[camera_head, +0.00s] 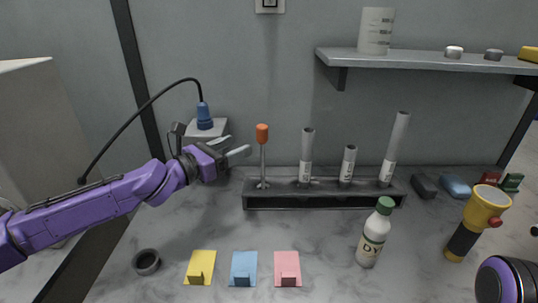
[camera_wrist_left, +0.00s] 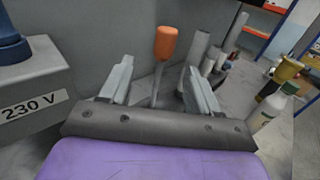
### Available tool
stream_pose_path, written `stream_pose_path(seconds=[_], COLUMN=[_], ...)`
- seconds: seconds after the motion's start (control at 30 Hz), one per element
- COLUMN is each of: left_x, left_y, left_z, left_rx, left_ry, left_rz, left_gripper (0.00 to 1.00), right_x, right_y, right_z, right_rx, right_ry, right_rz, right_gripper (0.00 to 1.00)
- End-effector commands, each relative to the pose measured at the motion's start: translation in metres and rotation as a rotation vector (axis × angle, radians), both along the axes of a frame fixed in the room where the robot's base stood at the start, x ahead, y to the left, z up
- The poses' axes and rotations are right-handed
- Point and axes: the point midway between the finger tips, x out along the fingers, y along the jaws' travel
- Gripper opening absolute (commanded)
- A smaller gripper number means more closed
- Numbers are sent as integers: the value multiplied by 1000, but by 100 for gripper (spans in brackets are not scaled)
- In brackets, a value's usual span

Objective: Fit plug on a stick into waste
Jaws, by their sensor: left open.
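The plug on a stick (camera_head: 262,136), an orange cylinder on a thin grey stem, stands upright at the left end of a dark rack. In the left wrist view the orange plug (camera_wrist_left: 166,43) and stem show ahead, between the two fingers' lines. My left gripper (camera_head: 238,146) is open and empty, just left of the stem, apart from it as far as I can tell. It also shows in the left wrist view (camera_wrist_left: 158,72). A dark round ring with a hollow centre (camera_head: 146,262), seemingly the waste, lies on the table at the front left. My right gripper is not seen.
The rack (camera_head: 325,202) also holds several white tubes (camera_head: 306,156). A 230 V box (camera_wrist_left: 35,92) with a blue plug (camera_head: 204,116) stands behind my left gripper. Coloured cards (camera_head: 244,268), a bottle (camera_head: 374,233) and a yellow torch (camera_head: 480,215) stand in front. The left foreground is mostly clear.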

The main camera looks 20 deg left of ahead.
Motion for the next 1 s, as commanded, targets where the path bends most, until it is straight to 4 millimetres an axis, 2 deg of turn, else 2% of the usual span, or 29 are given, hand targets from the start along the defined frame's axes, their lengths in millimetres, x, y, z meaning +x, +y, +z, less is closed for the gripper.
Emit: stream_pose_path(seconds=[0.13, 0.6, 0.87, 1.0], left_x=[22, 84, 89, 88], left_y=[-12, -48, -51, -51], left_z=[-4, 3, 2, 2], left_rx=[0, 0, -1, 0], left_ry=[2, 1, 2, 1], left_rz=[2, 2, 2, 2], left_gripper=[62, 62, 62, 16], right_x=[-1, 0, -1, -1], right_y=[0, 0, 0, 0], right_z=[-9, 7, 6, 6], right_rx=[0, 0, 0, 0], right_ry=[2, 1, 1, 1], right_rz=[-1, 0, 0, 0], right_gripper=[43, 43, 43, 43])
